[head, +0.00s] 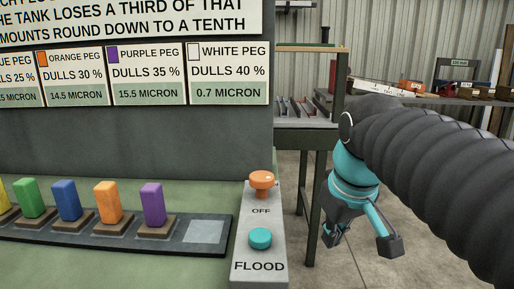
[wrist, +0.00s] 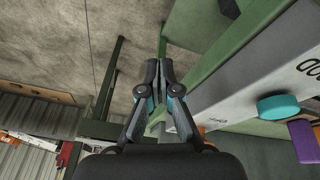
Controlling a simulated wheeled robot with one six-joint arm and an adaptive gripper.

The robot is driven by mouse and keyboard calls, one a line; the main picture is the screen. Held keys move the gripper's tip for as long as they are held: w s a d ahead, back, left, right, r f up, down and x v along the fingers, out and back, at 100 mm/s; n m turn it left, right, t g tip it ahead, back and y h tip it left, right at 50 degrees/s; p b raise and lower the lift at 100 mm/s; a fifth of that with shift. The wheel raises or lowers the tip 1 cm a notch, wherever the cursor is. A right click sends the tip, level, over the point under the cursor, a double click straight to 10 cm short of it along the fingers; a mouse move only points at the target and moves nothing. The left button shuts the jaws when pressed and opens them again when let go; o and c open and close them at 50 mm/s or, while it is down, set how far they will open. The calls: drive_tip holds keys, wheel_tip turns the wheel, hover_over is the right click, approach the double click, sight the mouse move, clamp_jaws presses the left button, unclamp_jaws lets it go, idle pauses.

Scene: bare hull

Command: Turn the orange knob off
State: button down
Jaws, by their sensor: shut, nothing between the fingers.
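The orange knob (head: 262,182) sits at the back of a pale console strip, above the word OFF, in the head view. A teal round button (head: 260,238) is nearer me on the same strip, above the word FLOOD, and shows at right in the wrist view (wrist: 278,107). My gripper (wrist: 158,70) is shut and empty, its tips close together in the wrist view. In the head view my gripper (head: 362,238) hangs over the floor, right of the console and apart from the knob. In the wrist view I cannot surely pick out the orange knob.
Coloured pegs stand in a dark rack (head: 215,245) left of the console, including a purple peg (head: 152,204). A sign panel (head: 228,74) rises behind. A green-framed bench (head: 305,133) stands behind right, with a loaded shelf (head: 415,99) farther back. Concrete floor lies right of the console.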

sight(262, 186)
drive_tip(key=w+a+r+n+g, duration=0.4)
drive_tip(key=w+a+r+n, duration=0.4)
drive_tip(key=w+r, duration=0.5)
drive_tip(key=shift+s+a+f+b, duration=0.15)
drive_tip(key=shift+f+b, duration=0.8)
drive_tip(key=shift+f, duration=0.7)
drive_tip(key=shift+s+d+f+b, duration=0.1)
drive_tip(key=shift+f+b, duration=0.8)
drive_tip(key=shift+f, duration=0.85)
drive_tip(key=shift+w+f, duration=0.1)
drive_tip(key=shift+f, duration=0.05)
